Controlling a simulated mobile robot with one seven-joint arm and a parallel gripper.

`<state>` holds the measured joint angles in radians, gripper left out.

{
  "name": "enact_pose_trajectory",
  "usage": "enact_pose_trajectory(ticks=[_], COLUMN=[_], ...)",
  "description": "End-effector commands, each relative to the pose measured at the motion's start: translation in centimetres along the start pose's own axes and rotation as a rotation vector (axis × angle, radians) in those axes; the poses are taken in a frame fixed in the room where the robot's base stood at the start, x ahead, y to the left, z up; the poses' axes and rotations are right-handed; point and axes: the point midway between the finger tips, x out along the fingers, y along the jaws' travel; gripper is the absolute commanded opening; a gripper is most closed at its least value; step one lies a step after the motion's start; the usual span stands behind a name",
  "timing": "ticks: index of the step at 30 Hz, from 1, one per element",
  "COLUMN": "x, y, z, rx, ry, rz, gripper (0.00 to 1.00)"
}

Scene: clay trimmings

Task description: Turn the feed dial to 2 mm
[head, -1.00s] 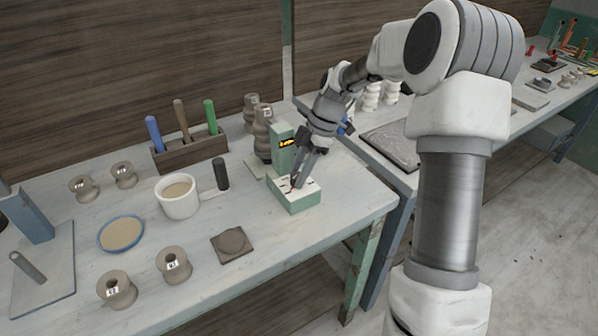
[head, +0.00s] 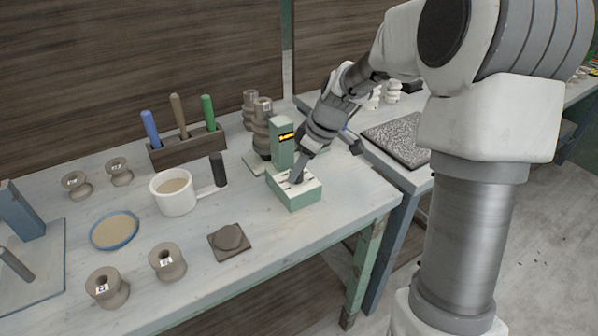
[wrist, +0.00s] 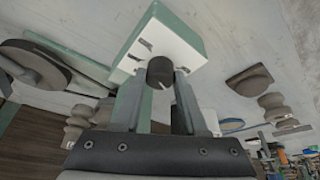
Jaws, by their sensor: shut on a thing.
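The feed dial is a dark round knob (wrist: 160,72) on the white face of a green box-shaped device, with dark marks on the face around it. In the wrist view my gripper (wrist: 164,84) is shut on the dial, one finger on each side. The dial's setting cannot be read. In the head view the device (head: 296,198) sits near the right end of the bench, and my gripper (head: 296,177) reaches down onto its top, hiding the dial. A green upright post (head: 283,140) with a yellow-and-black label stands behind the box.
A square tile (head: 229,242) lies in front. The bench's right front corner is clear.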

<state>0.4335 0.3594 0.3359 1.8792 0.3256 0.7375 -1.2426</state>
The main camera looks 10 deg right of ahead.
Motion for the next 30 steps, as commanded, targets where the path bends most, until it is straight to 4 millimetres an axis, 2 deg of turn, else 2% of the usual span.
enact_pose_trajectory(ticks=[18, 30], x=[-0.11, -0.05], y=[-0.37, -0.38], z=[-0.24, -0.24], rx=[0.505, 0.682], ry=[0.0, 0.0], rz=[0.213, 0.285], gripper=[0.0, 0.0])
